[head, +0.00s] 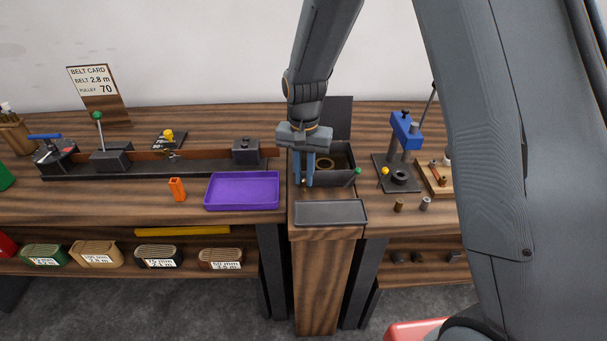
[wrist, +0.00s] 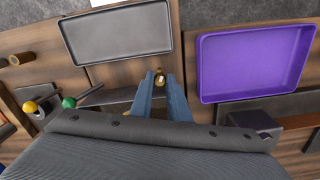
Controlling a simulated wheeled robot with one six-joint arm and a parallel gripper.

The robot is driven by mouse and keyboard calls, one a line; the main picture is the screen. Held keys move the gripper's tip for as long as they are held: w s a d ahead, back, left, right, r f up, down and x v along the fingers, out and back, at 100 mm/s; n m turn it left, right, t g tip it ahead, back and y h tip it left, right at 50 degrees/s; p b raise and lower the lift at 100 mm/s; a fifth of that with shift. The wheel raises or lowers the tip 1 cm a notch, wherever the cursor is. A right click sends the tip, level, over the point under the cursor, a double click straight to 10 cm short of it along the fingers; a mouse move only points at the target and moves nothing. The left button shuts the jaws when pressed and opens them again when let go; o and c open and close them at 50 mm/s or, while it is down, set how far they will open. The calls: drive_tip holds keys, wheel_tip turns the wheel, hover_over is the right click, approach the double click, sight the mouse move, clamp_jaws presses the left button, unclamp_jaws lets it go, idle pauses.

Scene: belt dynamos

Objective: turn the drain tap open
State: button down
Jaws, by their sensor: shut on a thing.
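The tap cannot be made out in the head view. Which way its handle is turned is not clear.
A shallow grey tray (head: 330,212) lies in front of the tank. A green-knobbed lever (head: 355,175) stands at the tank's right front. A purple tray (head: 242,191) is to the left, and a blue press (head: 405,130) is to the right.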

sight(304, 180)
drive_tip(key=shift+w+r, duration=0.1)
idle(0.3)
drive_tip(key=c, duration=2)
unclamp_jaws()
drive_tip(key=shift+r+b, duration=1.15)
drive_tip(key=shift+r, duration=2.75)
